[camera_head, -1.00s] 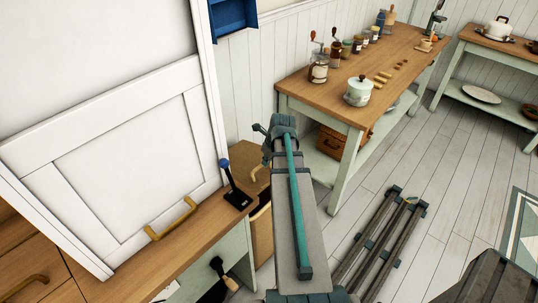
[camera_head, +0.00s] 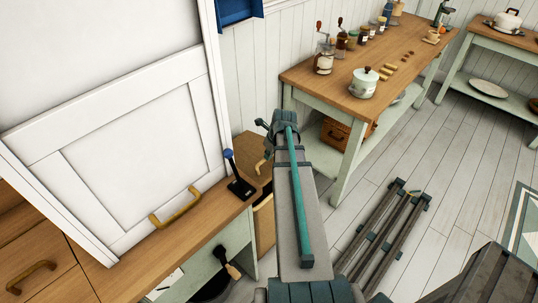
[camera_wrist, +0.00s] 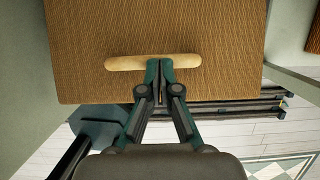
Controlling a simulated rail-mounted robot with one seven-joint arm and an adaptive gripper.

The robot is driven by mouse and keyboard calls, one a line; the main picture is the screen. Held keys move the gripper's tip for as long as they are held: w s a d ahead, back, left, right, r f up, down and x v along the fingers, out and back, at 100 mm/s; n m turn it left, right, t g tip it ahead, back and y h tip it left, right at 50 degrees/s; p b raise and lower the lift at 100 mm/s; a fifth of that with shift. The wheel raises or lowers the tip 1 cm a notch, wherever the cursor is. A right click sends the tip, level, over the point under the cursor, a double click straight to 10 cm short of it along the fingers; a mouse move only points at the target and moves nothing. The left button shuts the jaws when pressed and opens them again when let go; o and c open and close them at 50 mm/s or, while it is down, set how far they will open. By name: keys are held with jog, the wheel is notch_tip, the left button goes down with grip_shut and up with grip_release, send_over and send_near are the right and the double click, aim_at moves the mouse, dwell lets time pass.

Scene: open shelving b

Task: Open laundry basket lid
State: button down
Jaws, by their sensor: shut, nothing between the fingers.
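The laundry basket's brown woven lid (camera_wrist: 230,35) fills the upper part of the wrist view, with a pale wooden bar handle (camera_wrist: 120,63) near its lower edge. My gripper (camera_wrist: 160,68) is shut and empty. Its fingertips overlap the middle of the handle in that view; whether they touch it I cannot tell. In the head view the basket lid (camera_head: 246,148) shows left of my arm, between the wooden counter and the wall. Part of the basket's tan side (camera_head: 264,225) shows below, and my arm hides the rest.
A wooden counter (camera_head: 195,232) with a black-based, blue-knobbed lever (camera_head: 239,185) stands left of the basket. A white cabinet door (camera_head: 140,150) rises over it. A table (camera_head: 335,95) with jars and a pot stands at the back right. The plank floor (camera_head: 460,180) is largely open.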

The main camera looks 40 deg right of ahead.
jog(key=shift+w+r+p, duration=0.3)
jog(key=shift+r+p, duration=0.15)
jog(key=shift+r, duration=0.05)
jog(key=shift+g, duration=0.7)
jog(key=r+p, duration=0.1)
jog(key=w+r+p, duration=0.2)
jog(key=shift+w+a+r, duration=0.2)
jog(key=shift+w+r, duration=0.05)
jog(key=shift+r, duration=0.1)
jog(key=shift+r, duration=0.1)
dwell(1.0)
notch_tip(320, 180, up, 9)
jog(key=p, duration=0.7)
send_over(268, 166)
jog(key=s+d+f+t+b, duration=0.15)
jog(key=s+f+b, duration=0.5)
jog(key=b, duration=0.65)
jog(key=shift+t, duration=0.55)
jog(key=x, duration=1.1)
jog(key=shift+w+a, duration=0.35)
jog(key=shift+a, duration=0.05)
